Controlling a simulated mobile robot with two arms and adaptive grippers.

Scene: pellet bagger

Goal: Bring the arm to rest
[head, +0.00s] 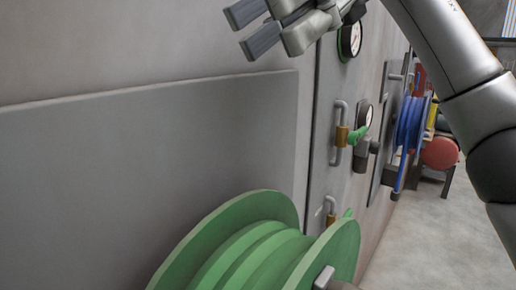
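My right gripper (243,30) is at the top of the head view, in front of the grey machine panel. Its arm comes in from the upper right. Its two dark-padded fingers point left and stand apart, with nothing visible between them. Part of the gripper body is cut off by the top edge. My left gripper is not in view.
A large green spool (255,245) stands at the bottom, close by. A blue spool (409,125) and a red round object (439,153) are further back. The floor (430,235) at right is clear.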

